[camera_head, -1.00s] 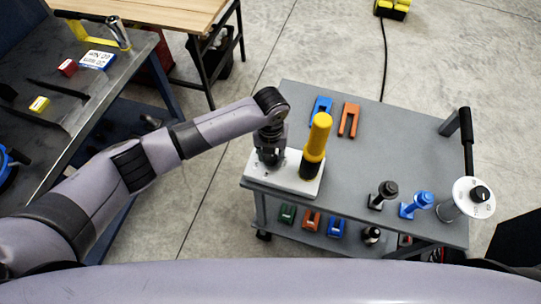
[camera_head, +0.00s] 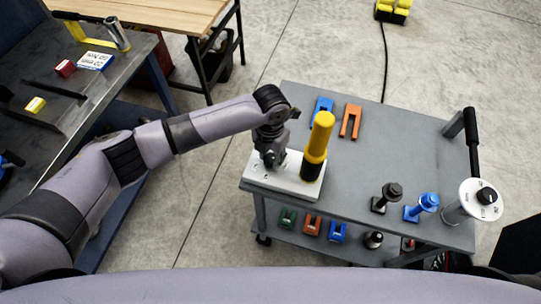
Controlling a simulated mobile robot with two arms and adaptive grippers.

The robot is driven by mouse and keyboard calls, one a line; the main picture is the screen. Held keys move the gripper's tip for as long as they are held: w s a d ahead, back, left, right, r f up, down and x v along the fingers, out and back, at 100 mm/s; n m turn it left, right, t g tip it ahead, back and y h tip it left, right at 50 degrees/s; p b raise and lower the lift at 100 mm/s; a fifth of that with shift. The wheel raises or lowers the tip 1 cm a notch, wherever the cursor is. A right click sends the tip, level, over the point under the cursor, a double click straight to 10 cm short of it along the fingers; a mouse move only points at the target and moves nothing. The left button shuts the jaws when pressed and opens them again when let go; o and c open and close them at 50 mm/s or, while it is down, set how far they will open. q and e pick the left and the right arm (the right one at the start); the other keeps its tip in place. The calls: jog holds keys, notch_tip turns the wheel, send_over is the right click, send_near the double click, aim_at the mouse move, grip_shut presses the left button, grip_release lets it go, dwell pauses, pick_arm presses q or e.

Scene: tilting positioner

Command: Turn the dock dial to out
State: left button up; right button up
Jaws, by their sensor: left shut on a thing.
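A white block (camera_head: 290,182) lies on the near left corner of the grey cart top, with small dark marks on its face. My left gripper (camera_head: 272,160) points down onto the left part of this block and is shut on a small dark knob there, which I take as the dock dial. The gripper hides nearly all of the dial, so its setting cannot be read. A yellow and black post (camera_head: 318,145) stands upright on the block, just right of the gripper. My right gripper is not in view.
The grey cart (camera_head: 375,165) carries blue and orange forked pieces, a black knobbed peg (camera_head: 387,196), a blue peg (camera_head: 422,206) and a round white dial (camera_head: 475,202) with a black knob. Its lower shelf holds several small parts. A dark workbench (camera_head: 60,95) stands left.

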aim_at(271, 158)
pick_arm(q)
jog(key=o, duration=1.2)
jog(key=shift+c, duration=0.2)
jog(key=shift+r, duration=0.1)
notch_tip(271, 158, up, 12)
dwell(0.3)
